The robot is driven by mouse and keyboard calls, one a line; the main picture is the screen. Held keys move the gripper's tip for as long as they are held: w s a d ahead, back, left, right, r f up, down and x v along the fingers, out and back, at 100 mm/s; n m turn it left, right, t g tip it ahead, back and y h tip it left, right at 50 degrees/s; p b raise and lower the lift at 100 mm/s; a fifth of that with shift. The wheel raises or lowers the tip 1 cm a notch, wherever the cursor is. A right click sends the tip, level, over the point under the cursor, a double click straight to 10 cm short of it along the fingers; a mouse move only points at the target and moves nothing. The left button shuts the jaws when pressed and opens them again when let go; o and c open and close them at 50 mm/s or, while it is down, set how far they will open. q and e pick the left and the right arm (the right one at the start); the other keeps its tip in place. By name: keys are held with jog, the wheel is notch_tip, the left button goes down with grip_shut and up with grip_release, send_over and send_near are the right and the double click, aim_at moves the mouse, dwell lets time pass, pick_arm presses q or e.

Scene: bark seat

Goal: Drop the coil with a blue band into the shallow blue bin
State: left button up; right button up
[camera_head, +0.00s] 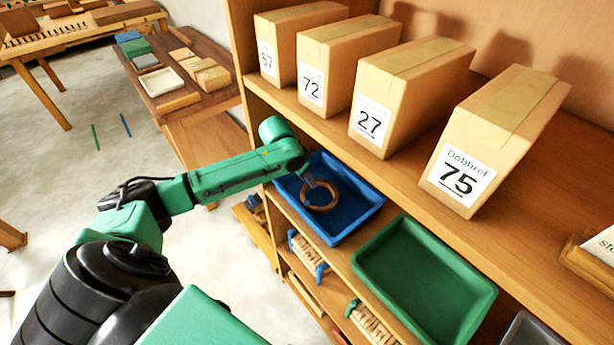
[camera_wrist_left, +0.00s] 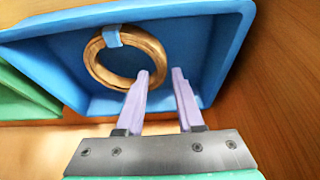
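The brown coil (camera_head: 334,197) shows within the shallow blue bin (camera_head: 364,215) on the shelf in the head view. In the left wrist view the coil (camera_wrist_left: 88,62) has a blue band (camera_wrist_left: 112,37) at its top and appears against the floor of the blue bin (camera_wrist_left: 205,40). I cannot tell whether it rests flat there. My left gripper (camera_head: 311,183) reaches over the bin from the left. In the left wrist view my left gripper (camera_wrist_left: 164,72) is open, with nothing between its pale fingers; the coil is just beyond the left finger. My right gripper is out of view.
A green bin (camera_head: 425,280) stands to the right of the blue bin. Numbered boxes, including one marked 75 (camera_head: 490,140), line the shelf above. Wooden racks (camera_head: 307,255) sit below. A table (camera_head: 170,70) with small trays stands behind at left.

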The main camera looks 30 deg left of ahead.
pick_arm(q)
jog(key=shift+r, duration=0.1)
jog(key=shift+r, duration=0.35)
jog(key=shift+s+a+r+b, duration=0.15)
jog(key=shift+r+b, duration=0.25)
jog(key=shift+b, duration=0.4)
jog(key=s+a, duration=0.3)
jog(key=s, duration=0.8)
jog(key=shift+s+a+r+b, duration=0.25)
jog(key=shift+a+r+b, duration=0.1)
jog(key=shift+a, duration=0.05)
